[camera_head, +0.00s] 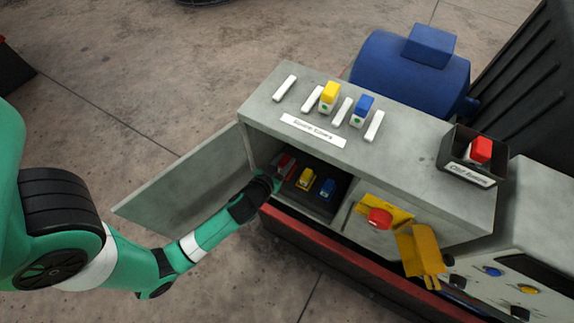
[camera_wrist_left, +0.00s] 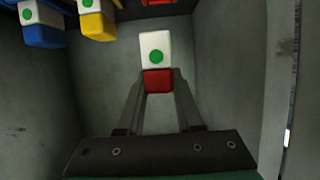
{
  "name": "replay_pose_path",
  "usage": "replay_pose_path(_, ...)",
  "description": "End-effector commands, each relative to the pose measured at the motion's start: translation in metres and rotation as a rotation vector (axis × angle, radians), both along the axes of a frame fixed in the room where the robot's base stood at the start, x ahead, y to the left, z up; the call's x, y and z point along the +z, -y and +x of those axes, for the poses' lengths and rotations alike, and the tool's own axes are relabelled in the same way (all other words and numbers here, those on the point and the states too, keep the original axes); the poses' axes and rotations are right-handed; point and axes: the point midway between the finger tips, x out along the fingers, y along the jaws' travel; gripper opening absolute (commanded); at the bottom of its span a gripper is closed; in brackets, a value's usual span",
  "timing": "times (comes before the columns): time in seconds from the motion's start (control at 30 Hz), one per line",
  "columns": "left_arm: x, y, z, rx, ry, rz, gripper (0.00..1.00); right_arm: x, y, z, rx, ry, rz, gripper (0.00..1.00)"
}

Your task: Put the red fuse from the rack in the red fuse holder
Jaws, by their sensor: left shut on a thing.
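My left gripper (camera_head: 268,183) reaches into the open grey cabinet. In the left wrist view the gripper (camera_wrist_left: 158,92) is shut on the red fuse (camera_wrist_left: 157,80), which has a white part with a green dot. The fuse's white end points away from the gripper. A red piece (camera_wrist_left: 158,2), likely the red fuse holder, shows at the top edge, apart from the fuse in this view. A red patch (camera_head: 286,162) shows beside the gripper in the head view; I cannot tell whether it is fuse or holder. My right gripper is not in view.
Yellow (camera_head: 305,179) and blue (camera_head: 326,188) fuses sit inside the cabinet beside the gripper. The cabinet door (camera_head: 185,185) stands open. The rack on top holds yellow (camera_head: 329,94) and blue (camera_head: 362,108) fuses. A black box (camera_head: 468,176) holds another red fuse (camera_head: 481,149).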

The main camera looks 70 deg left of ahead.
Motion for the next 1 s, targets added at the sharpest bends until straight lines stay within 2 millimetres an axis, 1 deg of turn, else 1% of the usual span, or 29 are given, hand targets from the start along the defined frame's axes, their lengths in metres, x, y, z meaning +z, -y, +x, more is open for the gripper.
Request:
replay_pose_path(0.03, -0.015, -0.008, 0.005, 0.004, 0.0, -0.001, 0.0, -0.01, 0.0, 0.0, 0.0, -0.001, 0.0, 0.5)
replay_pose_path(0.1, -0.025, -0.014, 0.01, 0.002, 0.0, 0.0, 0.0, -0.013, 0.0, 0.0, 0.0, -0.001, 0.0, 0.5)
replay_pose_path(0.2, -0.031, -0.019, 0.014, 0.0, 0.001, 0.001, 0.0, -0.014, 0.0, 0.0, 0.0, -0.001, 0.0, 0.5)
replay_pose_path(0.37, -0.033, -0.021, 0.016, -0.001, 0.0, 0.0, 0.0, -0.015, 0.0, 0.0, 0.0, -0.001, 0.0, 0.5)
replay_pose_path(0.43, -0.04, -0.025, 0.019, 0.0, 0.001, 0.0, 0.0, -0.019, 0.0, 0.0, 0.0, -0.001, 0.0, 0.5)
replay_pose_path(0.5, -0.057, -0.024, 0.018, -0.001, -0.001, 0.0, 0.0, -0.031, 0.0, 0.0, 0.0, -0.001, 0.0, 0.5)
replay_pose_path(0.6, -0.07, -0.024, 0.018, -0.002, 0.0, -0.001, 0.0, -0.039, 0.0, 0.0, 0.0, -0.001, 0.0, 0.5)
replay_pose_path(0.8, -0.067, -0.024, 0.018, -0.001, 0.0, 0.0, 0.0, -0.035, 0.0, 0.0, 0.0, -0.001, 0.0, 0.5)
replay_pose_path(0.93, -0.071, -0.024, 0.018, -0.001, 0.0, 0.0, 0.0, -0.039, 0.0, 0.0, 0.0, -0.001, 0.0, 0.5)
replay_pose_path(0.97, -0.071, -0.024, 0.018, -0.001, -0.001, -0.001, 0.36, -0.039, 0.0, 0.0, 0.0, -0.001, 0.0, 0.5)
replay_pose_path(1.0, -0.07, -0.024, 0.018, -0.001, -0.001, -0.001, 0.43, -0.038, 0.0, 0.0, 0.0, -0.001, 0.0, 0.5)
